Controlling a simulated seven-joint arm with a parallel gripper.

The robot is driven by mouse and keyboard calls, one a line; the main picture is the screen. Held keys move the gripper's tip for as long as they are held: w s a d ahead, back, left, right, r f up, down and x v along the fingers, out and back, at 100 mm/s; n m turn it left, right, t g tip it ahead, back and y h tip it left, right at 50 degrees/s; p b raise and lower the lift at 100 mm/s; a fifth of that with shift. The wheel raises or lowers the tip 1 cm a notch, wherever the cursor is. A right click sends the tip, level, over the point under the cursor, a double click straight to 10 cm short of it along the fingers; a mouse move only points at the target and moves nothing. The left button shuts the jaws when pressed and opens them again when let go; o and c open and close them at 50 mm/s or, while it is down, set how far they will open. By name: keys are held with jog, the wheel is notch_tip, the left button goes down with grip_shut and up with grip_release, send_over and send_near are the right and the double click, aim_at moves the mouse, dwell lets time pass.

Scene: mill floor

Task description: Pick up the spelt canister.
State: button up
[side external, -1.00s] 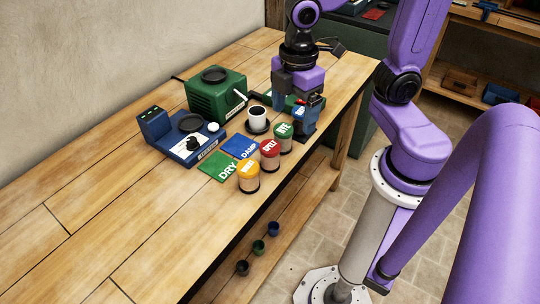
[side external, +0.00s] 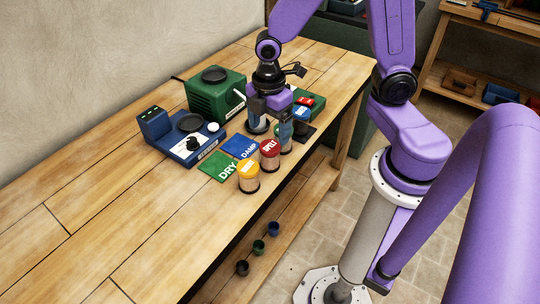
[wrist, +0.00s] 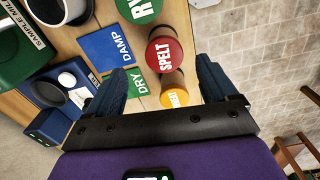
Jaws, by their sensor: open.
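The spelt canister (side external: 269,152) stands upright near the table's front edge, with a red lid and a pale body. Its lid faces the camera in the wrist view (wrist: 165,53), in the gap between the fingertips. My gripper (side external: 271,132) is open and empty, pointing down just behind the canister in the side view; I cannot tell the exact height gap. In the wrist view the fingers (wrist: 161,75) lie to the left and right of the red lid.
The yellow-lidded wheat canister (side external: 248,178) and the rye canister (wrist: 138,9) flank the spelt one closely. Green DRY (side external: 220,167) and blue DAMP (side external: 241,147) cards lie beside them. A blue scale (side external: 187,142) and green mill (side external: 215,92) stand behind. The table's left is clear.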

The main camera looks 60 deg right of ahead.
aim_at(270, 146)
notch_tip(270, 146, down, 4)
jog(key=shift+f, duration=0.1)
jog(key=shift+s+a+f, duration=0.1)
jog(key=shift+s+f, duration=0.1)
jog(key=shift+f, duration=0.7)
jog(key=shift+s+a+f, duration=0.1)
jog(key=shift+s+f, duration=0.05)
jog(key=shift+f, duration=1.6)
jog(key=c, duration=1.3)
